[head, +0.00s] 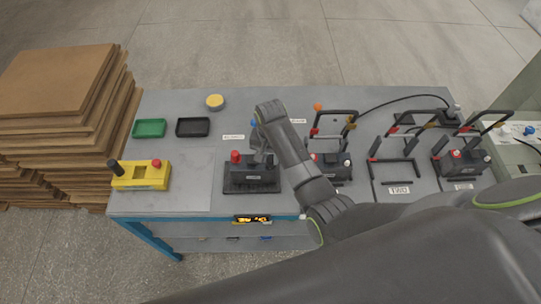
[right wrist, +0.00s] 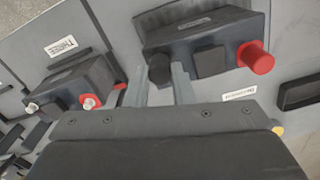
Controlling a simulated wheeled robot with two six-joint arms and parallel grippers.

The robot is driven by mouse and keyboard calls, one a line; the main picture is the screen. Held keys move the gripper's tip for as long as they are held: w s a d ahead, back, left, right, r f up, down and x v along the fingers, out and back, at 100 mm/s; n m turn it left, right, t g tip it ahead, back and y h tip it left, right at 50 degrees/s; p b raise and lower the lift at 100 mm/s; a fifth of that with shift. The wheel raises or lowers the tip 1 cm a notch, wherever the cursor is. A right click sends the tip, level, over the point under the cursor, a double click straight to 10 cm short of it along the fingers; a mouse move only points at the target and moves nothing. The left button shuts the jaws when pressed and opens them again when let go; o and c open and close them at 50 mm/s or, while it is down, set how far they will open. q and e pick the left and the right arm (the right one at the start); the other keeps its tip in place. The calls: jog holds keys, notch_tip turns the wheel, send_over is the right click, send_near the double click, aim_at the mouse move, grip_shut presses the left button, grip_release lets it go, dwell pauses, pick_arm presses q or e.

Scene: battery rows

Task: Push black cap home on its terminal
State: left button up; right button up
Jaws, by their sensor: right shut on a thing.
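The dark battery (head: 251,183) stands near the front middle of the grey bench and shows at the top of the right wrist view (right wrist: 205,38). A red cap (head: 235,157) sits on its left terminal and shows in the right wrist view (right wrist: 256,57). My right gripper (head: 262,157) is over the battery's right terminal. In the right wrist view its fingers (right wrist: 160,84) are shut on the black cap (right wrist: 159,69), at the battery's edge. The terminal under the cap is hidden, so I cannot tell how deep it sits. My left gripper is not in view.
A yellow box (head: 142,178) with black and red posts stands at left. Behind are a green tray (head: 149,128), a black tray (head: 192,127) and a yellow round button (head: 215,101). Other batteries and black frames stand close at right. Stacked brown boards (head: 60,85) flank the bench.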

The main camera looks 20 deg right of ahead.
jog(key=shift+f, duration=0.4)
dwell(0.4)
jog(key=o, duration=1.5)
jog(key=shift+r, duration=0.15)
jog(key=shift+r, duration=3.4)
